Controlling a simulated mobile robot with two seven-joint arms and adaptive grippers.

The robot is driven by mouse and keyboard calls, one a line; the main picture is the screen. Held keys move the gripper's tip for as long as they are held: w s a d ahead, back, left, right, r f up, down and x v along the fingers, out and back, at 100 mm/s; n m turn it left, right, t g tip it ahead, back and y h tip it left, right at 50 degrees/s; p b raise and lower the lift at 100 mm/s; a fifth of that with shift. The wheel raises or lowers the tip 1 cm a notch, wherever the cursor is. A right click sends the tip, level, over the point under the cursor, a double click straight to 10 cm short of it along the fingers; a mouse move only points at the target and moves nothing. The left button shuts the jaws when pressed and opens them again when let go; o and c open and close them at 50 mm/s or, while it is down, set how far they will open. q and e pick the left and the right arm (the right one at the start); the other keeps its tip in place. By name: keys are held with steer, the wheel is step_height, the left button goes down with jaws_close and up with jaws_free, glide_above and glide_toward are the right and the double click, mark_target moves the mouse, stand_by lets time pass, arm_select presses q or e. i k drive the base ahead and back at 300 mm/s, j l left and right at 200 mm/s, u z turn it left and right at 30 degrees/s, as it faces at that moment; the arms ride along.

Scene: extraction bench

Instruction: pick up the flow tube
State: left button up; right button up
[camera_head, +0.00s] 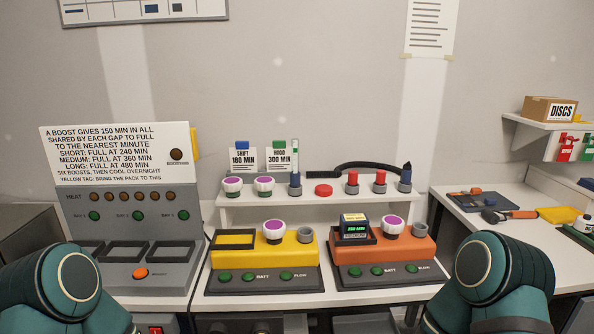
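A slim pale upright tube with a green top (295,152), which looks like the flow tube, stands on the raised white shelf (255,200) at the back of the bench. Its lower part is hidden behind a small grey holder with a blue piece (295,186). Only upper parts of my two arms show, at the bottom left and bottom right corners. Neither gripper is in the picture, and nothing is seen touching the tube.
The shelf also holds purple-topped jars (232,185), a red cap (324,190), red-topped pieces (352,182) and a black curved handle (365,167). Yellow (290,255) and orange (415,246) stations stand in front. A grey heater panel (120,208) is left; a side table (480,217) is right.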

mark_target(295, 174)
steer(key=i+l, duration=0.15)
steer(key=l, duration=0.15)
steer(key=i+l, duration=0.15)
steer(key=l, duration=0.15)
steer(key=i+l+u, duration=0.1)
steer(key=l+u, duration=0.5)
steer(key=u, duration=0.2)
steer(key=i+l, duration=0.05)
